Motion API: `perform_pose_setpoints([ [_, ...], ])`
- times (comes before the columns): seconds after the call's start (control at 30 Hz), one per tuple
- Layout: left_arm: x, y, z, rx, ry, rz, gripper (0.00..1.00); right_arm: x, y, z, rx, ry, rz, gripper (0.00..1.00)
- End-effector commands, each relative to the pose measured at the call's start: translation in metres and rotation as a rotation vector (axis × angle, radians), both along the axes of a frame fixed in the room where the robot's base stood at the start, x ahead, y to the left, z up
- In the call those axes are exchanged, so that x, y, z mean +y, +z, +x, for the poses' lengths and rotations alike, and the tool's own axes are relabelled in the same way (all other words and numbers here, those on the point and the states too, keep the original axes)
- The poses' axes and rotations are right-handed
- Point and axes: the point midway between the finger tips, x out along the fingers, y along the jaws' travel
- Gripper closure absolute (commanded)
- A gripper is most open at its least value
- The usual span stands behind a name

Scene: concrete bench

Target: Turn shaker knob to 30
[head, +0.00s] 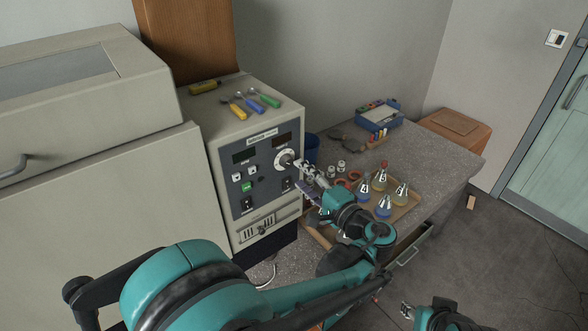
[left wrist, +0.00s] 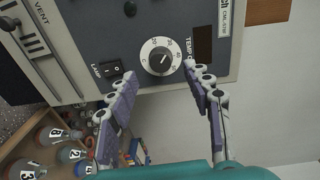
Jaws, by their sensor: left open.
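The shaker's control panel (head: 245,178) faces me on the front of the beige cabinet. Its temperature knob (head: 285,159) is a dark knob on a white numbered dial. In the left wrist view the knob (left wrist: 160,61) shows face-on, with a pale mark pointing to the upper right; the exact reading is too small to tell. My left gripper (head: 303,168) is open in front of the panel, just right of the knob in the head view. In the left wrist view its fingers (left wrist: 160,78) are spread on either side below the dial, with nothing between them. My right gripper (head: 407,309) is low at the bottom right, partly seen.
A lamp switch (left wrist: 112,69) sits beside the dial. Several flasks stand in a wooden tray (head: 408,208) on the bench, right of my left wrist. Screwdriver-like tools (head: 252,101) lie on the cabinet top. A blue box (head: 378,112) stands at the bench's back.

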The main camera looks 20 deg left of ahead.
Motion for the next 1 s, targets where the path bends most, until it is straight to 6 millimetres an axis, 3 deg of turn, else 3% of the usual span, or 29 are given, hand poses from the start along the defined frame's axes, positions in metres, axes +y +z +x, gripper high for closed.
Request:
perform_pose_setpoints([
  [0.2, -0.035, 0.002, -0.028, 0.0, -0.003, 0.0, 0.5, 0.0, 0.0, 0.0, 0.0, 0.0, 0.0, 0.61],
  [0.4, -0.048, 0.003, -0.041, 0.0, 0.0, 0.0, 0.5, 0.0, 0.0, 0.0, 0.0, 0.0, 0.0, 0.61],
  [0.87, -0.049, 0.003, -0.042, 0.0, 0.001, 0.0, 0.5, 0.0, 0.0, 0.0, 0.0, 0.0, 0.0, 0.61],
  [1.0, -0.037, -0.002, -0.044, 0.025, 0.007, -0.03, 0.5, 0.0, -0.001, 0.0, 0.0, 0.0, 0.0, 0.61],
])
